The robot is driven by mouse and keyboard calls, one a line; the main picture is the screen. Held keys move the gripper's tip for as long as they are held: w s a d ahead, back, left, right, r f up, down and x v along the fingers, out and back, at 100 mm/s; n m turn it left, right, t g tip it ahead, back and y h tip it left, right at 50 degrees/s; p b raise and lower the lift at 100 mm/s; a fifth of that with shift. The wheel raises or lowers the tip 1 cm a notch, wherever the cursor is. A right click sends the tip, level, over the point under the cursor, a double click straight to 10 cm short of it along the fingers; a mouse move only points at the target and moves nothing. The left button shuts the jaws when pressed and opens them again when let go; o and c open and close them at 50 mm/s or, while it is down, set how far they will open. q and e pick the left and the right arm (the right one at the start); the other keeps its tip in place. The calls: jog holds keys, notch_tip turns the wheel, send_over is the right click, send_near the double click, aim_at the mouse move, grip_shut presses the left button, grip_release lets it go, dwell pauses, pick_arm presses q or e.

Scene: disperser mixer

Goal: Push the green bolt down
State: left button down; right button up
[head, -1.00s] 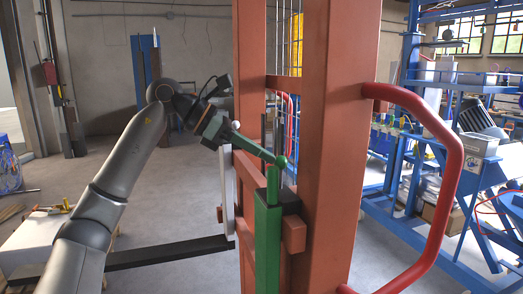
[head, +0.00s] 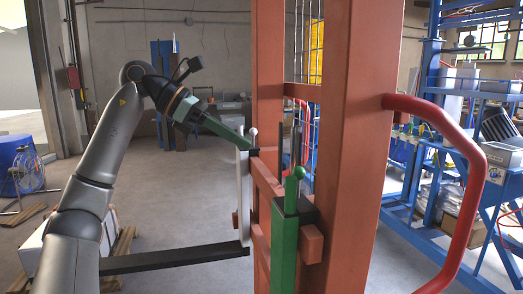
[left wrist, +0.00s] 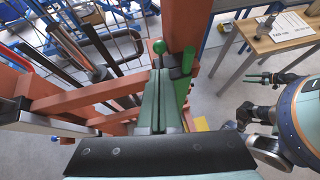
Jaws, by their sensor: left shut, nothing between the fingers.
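The green bolt (head: 291,188) is an upright bar with a round knob, at the top of a green post (head: 284,250) on the orange frame. The knob also shows in the left wrist view (left wrist: 159,46), just beyond my fingertips. My left gripper (head: 245,146) has green fingers, shut and empty. In the head view its tips are left of the bolt, apart from it, close to the white lever's ball top. In the left wrist view my right gripper (left wrist: 262,79) seems to show small at the right; its jaw state is unclear.
Orange uprights (head: 352,150) stand behind and right of the bolt, with a curved red handle (head: 478,170) farther right. A white lever (head: 243,195) and a black horizontal bar (head: 175,258) are below my left gripper. Open floor lies left of the frame.

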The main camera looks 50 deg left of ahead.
pick_arm(q)
jog(key=v, duration=0.2)
jog(key=shift+s+a+r, duration=0.15)
jog(key=shift+s+r, duration=0.05)
jog(key=shift+s, duration=0.05)
dwell(0.6)
